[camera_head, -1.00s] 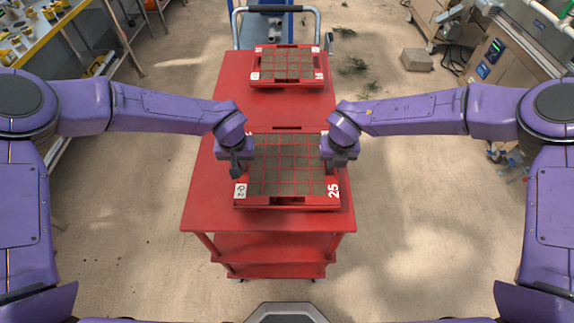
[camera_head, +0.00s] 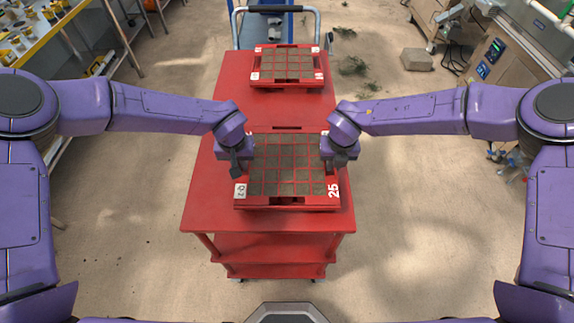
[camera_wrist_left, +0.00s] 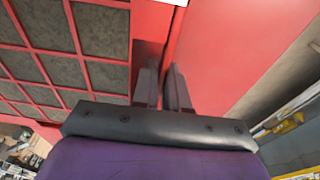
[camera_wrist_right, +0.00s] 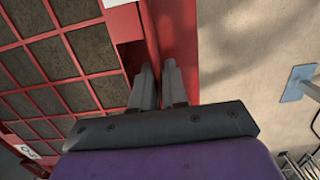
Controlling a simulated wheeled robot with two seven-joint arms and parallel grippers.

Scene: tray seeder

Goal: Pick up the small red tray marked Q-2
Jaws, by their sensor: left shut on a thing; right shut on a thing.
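The small red tray marked Q-2 (camera_head: 286,204) lies on the near part of the red cart top, its cells filled with dark soil. A white Q-2 label is at its near left corner and a 25 at its near right. My left gripper (camera_head: 236,170) is at the tray's left side; in the left wrist view its fingers (camera_wrist_left: 164,88) are closed on the tray's left edge. My right gripper (camera_head: 340,160) is at the right side; in the right wrist view its fingers (camera_wrist_right: 158,85) are closed on the right edge. The fingertips are partly hidden by the rim.
A second red tray (camera_head: 287,85) with soil cells sits at the far end of the red cart (camera_head: 200,205). Shelving (camera_head: 70,30) stands at the left, metal equipment (camera_head: 500,50) at the right.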

